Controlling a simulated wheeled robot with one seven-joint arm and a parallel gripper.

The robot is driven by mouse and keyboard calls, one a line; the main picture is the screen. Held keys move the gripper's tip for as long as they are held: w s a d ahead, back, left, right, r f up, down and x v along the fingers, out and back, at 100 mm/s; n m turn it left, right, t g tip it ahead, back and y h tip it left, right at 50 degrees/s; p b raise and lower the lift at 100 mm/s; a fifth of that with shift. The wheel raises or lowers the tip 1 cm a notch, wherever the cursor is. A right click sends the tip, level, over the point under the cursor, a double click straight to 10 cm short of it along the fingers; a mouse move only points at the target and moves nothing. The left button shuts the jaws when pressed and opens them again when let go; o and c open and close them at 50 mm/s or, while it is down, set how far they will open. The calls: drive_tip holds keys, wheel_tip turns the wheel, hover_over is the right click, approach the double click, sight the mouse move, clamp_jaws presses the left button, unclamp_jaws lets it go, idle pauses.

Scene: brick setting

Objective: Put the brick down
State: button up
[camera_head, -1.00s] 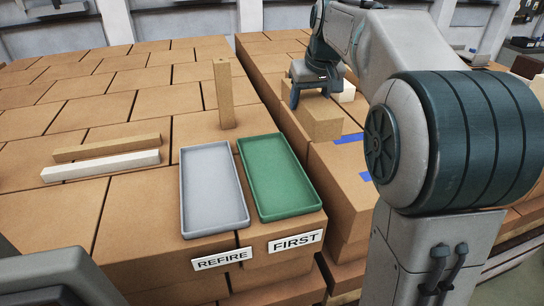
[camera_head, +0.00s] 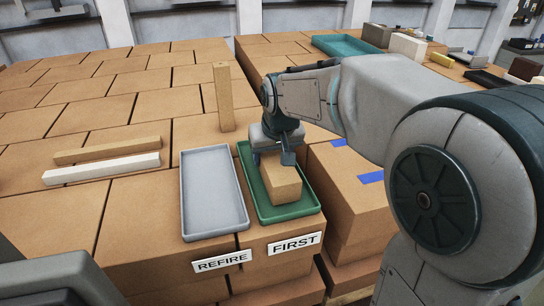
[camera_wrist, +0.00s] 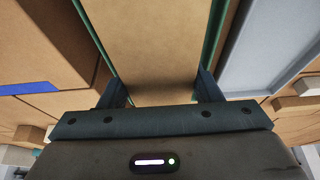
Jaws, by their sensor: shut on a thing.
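My gripper (camera_head: 274,158) is shut on a tan brick (camera_head: 283,185), which appears over or in the front half of the green tray (camera_head: 308,209). I cannot tell whether the brick touches the tray floor. The tray has a FIRST label (camera_head: 295,243) below it. In the wrist view, the brick (camera_wrist: 160,40) lies between the two fingers of my gripper (camera_wrist: 163,90), with green tray edges on both sides. An empty grey tray (camera_head: 212,190), above a REFIRE label (camera_head: 222,261), is just left of the green tray.
An upright tan bar (camera_head: 224,97) stands behind the trays. A tan bar (camera_head: 107,149) and a white bar (camera_head: 102,169) lie to the left. Blue tape marks (camera_head: 370,177) are on the right stack. A teal tray (camera_head: 345,45) is at the back right.

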drive_tip(key=shift+f, duration=0.55)
drive_tip(key=shift+f, duration=0.25)
drive_tip(key=o, duration=1.4)
drive_tip(key=shift+o, duration=0.2)
drive_tip(key=shift+r, duration=0.2)
